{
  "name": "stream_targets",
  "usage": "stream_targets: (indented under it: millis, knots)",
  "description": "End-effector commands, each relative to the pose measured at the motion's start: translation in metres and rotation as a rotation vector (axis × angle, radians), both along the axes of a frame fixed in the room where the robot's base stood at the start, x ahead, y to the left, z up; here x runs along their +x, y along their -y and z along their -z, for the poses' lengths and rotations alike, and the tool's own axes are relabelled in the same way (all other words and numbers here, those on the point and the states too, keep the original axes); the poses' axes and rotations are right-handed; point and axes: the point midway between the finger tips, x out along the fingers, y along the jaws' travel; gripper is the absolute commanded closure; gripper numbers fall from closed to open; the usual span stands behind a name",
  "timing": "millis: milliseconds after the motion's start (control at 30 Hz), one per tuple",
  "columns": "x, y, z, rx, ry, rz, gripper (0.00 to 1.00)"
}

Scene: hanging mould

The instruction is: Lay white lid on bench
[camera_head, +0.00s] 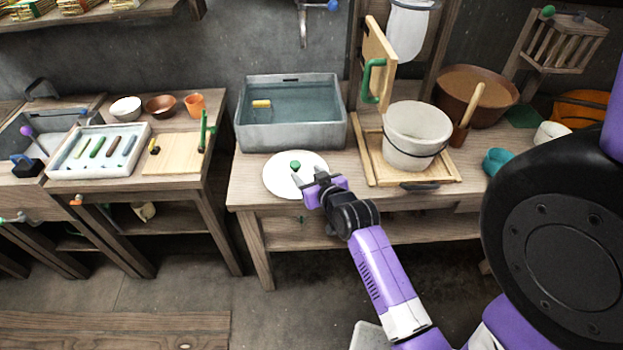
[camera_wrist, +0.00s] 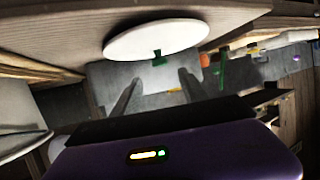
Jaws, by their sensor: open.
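The white lid (camera_head: 282,181), a flat round disc with a green knob (camera_head: 295,166), lies on the bench (camera_head: 245,193) in front of the water tank. My gripper (camera_head: 311,176) is at the lid's right front edge, open and empty. In the wrist view the white lid (camera_wrist: 150,40) appears upside down, with its green knob (camera_wrist: 159,59) pointing down the picture. The two fingers of my gripper (camera_wrist: 158,85) are spread, with the knob ahead of them and roughly between them. I cannot tell exactly how far the fingertips are from the knob.
The grey water tank (camera_head: 290,133) stands behind the lid. A white bucket (camera_head: 416,130) sits on a wooden frame (camera_head: 372,160) to the right, with an upright wooden panel (camera_head: 378,55) behind. A side table (camera_head: 185,187) with a tray stands left, across a gap.

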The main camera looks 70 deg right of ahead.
Motion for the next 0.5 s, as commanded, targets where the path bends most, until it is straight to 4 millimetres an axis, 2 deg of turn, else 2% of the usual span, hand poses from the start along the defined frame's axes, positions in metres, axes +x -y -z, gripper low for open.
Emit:
stream_targets:
  millis: [100, 233, 300, 367, 467, 500]
  knots:
    - [-0.010, -0.010, -0.005, 0.000, 0.000, -0.001, 0.49]
    - [-0.015, -0.017, -0.008, 0.000, 0.000, -0.003, 0.49]
    - [-0.016, -0.027, -0.007, -0.001, -0.001, -0.016, 0.49]
    - [-0.015, -0.044, -0.005, 0.000, -0.002, -0.038, 0.49]
    - [-0.018, -0.090, -0.001, -0.006, 0.000, -0.104, 0.49]
    - [-0.021, -0.112, 0.000, -0.010, 0.003, -0.136, 0.49]
